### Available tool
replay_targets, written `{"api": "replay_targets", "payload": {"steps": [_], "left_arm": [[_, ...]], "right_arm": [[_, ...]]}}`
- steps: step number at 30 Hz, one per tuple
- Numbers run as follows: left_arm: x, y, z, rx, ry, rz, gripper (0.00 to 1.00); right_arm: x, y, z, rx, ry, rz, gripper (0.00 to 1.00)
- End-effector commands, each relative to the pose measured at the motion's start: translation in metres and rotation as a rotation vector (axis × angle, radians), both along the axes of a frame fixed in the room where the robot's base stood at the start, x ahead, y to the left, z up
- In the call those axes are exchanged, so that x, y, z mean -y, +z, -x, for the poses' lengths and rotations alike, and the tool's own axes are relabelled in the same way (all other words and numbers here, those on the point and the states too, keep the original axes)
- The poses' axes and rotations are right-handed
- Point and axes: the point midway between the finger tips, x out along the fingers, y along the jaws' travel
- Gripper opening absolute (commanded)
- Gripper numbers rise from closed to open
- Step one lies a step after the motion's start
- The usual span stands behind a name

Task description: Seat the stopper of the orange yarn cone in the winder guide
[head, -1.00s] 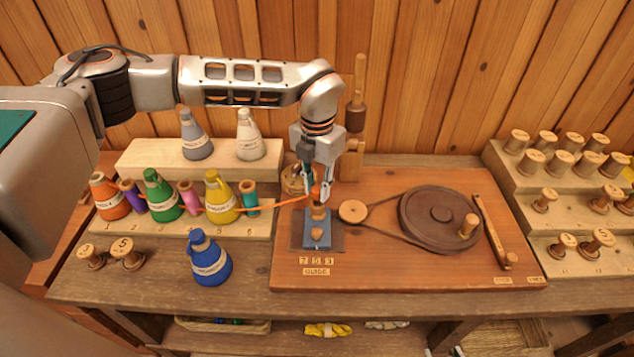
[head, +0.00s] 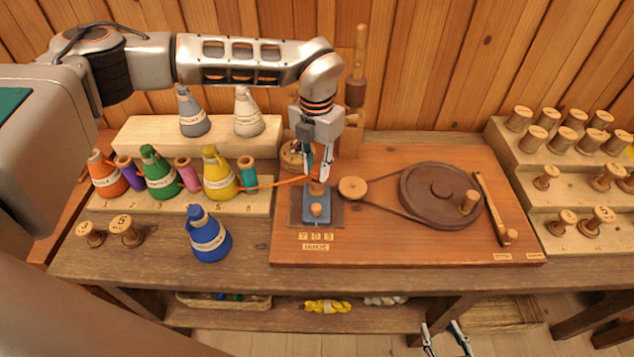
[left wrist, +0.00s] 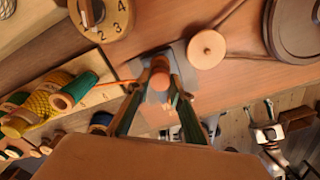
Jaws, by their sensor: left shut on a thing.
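The orange yarn cone (head: 107,176) stands at the left end of the low rack. Its orange strand (head: 275,184) runs right to my left gripper (head: 318,174). That gripper points down above the winder guide, a blue block (head: 316,216) with wooden parts on the board. It is shut on the small orange stopper, mostly hidden by the fingers in the head view. In the left wrist view the orange stopper (left wrist: 160,81) sits between the fingertips, over the guide; I cannot tell whether they touch. My right gripper (head: 446,338) is open and empty, low at the bottom edge.
A green cone (head: 158,176), yellow cone (head: 218,177) and small coloured spools share the rack. A blue cone (head: 208,236) stands in front. The winder wheel (head: 440,192) and its belt lie right of the guide. Spools fill the right-hand steps (head: 560,200).

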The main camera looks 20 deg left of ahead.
Motion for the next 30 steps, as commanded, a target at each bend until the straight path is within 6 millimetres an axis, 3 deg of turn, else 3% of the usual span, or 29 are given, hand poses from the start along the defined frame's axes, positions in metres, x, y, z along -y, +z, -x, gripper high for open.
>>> {"api": "replay_targets", "payload": {"steps": [8, 9, 11, 18, 21, 30], "left_arm": [[0.0001, -0.0115, 0.0, 0.0, 0.0, 0.0, 0.13], [0.0001, -0.0112, -0.0001, 0.0, 0.0, 0.0, 0.26], [0.0001, -0.0104, -0.0001, 0.0, 0.0, 0.0, 0.41], [0.0001, -0.0101, 0.0, 0.0, 0.0, 0.0, 0.41], [0.0001, -0.0102, 0.0001, 0.0, 0.0, 0.0, 0.54], [0.0001, -0.0099, 0.0001, 0.0, 0.0, 0.0, 0.54]], "right_arm": [[0.0001, -0.006, -0.0006, 0.002, -0.001, 0.0, 0.4], [0.0001, -0.0053, -0.0007, 0.002, -0.001, -0.001, 0.4], [0.0, -0.0044, -0.0009, 0.003, -0.001, -0.001, 0.4], [-0.0004, -0.0014, -0.0024, 0.008, -0.002, -0.003, 0.4], [-0.0005, -0.0014, -0.0024, 0.008, -0.002, -0.003, 0.4], [-0.0005, -0.0025, -0.0018, 0.006, -0.002, -0.002, 0.4]]}}
